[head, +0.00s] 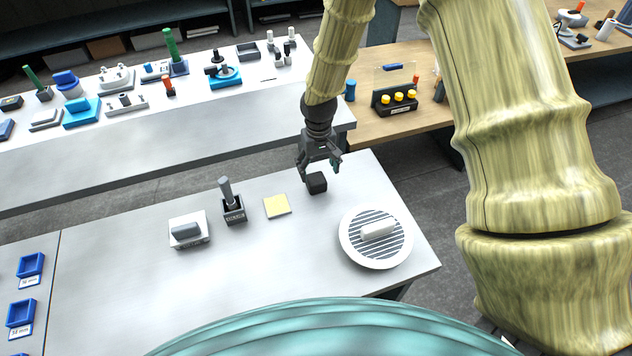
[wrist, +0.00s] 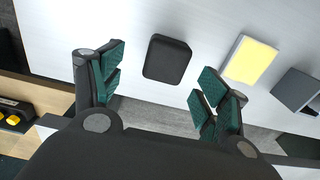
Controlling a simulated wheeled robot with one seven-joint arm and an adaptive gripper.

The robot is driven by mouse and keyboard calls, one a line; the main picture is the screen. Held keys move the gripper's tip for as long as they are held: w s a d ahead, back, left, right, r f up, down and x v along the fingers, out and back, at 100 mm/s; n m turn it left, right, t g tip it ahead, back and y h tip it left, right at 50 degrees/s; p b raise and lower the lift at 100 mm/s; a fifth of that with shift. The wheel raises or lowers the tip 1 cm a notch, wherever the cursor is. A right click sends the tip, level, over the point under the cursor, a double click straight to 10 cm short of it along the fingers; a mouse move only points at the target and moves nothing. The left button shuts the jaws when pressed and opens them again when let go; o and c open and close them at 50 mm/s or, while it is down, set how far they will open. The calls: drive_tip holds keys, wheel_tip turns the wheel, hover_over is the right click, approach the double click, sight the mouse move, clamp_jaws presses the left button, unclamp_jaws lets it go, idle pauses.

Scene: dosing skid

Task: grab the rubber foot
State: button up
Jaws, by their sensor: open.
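The rubber foot looks to be the small black block (head: 317,183) on the white table, near its far edge. It also shows in the wrist view as a dark rounded block (wrist: 167,59). My gripper (head: 320,170) is just above and behind the block in the head view. In the wrist view my gripper (wrist: 158,88) has its green-padded fingers spread wide, with the block lying ahead of the gap between them. The fingers do not touch it, and nothing is held.
A yellow pad (head: 277,206) lies left of the block, and a dark holder with a grey peg (head: 232,208) stands beyond it. A round slotted white dish (head: 348,237) with a white cylinder is at front right. A grey piece on a white base (head: 188,231) sits further left.

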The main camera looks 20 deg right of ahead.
sight(316, 177)
drive_tip(key=shift+a+f+p, duration=0.2)
drive_tip(key=shift+f+p, duration=0.3)
drive_tip(key=shift+f, duration=0.85)
drive_tip(key=shift+a+f+p, duration=0.15)
drive_tip(key=shift+f+p, duration=0.35)
drive_tip(key=shift+f, duration=0.8)
drive_tip(key=c, duration=1.2)
